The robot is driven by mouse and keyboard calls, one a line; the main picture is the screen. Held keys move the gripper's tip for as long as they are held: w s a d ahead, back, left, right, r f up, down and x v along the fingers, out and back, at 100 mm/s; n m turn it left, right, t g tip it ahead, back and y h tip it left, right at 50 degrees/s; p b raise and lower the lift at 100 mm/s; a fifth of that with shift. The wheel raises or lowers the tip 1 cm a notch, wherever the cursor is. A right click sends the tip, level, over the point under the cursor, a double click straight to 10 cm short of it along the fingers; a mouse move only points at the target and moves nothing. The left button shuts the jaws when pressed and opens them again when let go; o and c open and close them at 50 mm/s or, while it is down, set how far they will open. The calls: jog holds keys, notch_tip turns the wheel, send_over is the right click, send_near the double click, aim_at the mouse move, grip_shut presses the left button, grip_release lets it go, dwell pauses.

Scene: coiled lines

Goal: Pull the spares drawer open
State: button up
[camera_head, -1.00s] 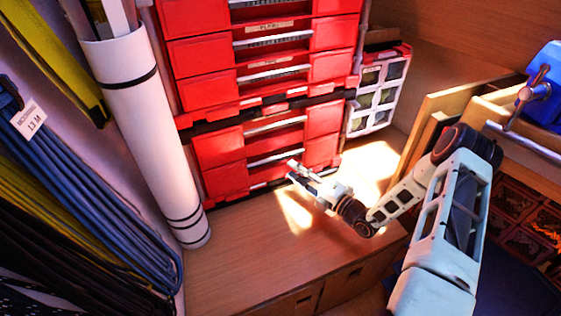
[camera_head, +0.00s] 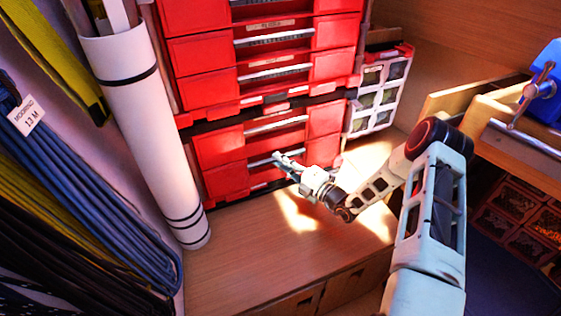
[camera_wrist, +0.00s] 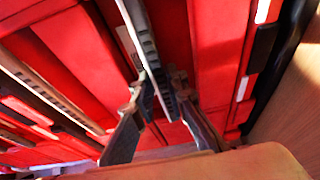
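A red drawer stack stands at the back with silver bar handles. No readable label tells me which drawer is the spares one. My gripper (camera_head: 277,158) is at the lowest drawer (camera_head: 226,181), by its bar handle (camera_head: 262,160). In the wrist view, my gripper (camera_wrist: 157,85) has its two fingers on either side of a handle bar (camera_wrist: 140,32). The fingers look apart, with the bar between them; contact is unclear. The red drawer fronts (camera_wrist: 220,50) look closed behind it.
A white rolled tube (camera_head: 150,130) stands left of the stack, beside hanging blue coiled lines (camera_head: 85,185). A white-framed rack (camera_head: 377,95) is at the right. A wooden bench with a blue vise (camera_head: 545,85) stands further right. The wooden surface (camera_head: 240,245) before the drawers is clear.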

grip_shut()
jog(key=shift+s, duration=0.15)
jog(key=s+d+p, duration=0.2)
jog(key=s+d, duration=0.2)
jog(key=s, duration=0.6)
jog(key=s+d+p, duration=0.3)
jog(key=s+d, duration=0.1)
jog(key=s, duration=0.7)
jog(key=shift+d, duration=0.4)
jog(key=o, duration=0.7)
grip_release()
jog(key=shift+c, duration=0.2)
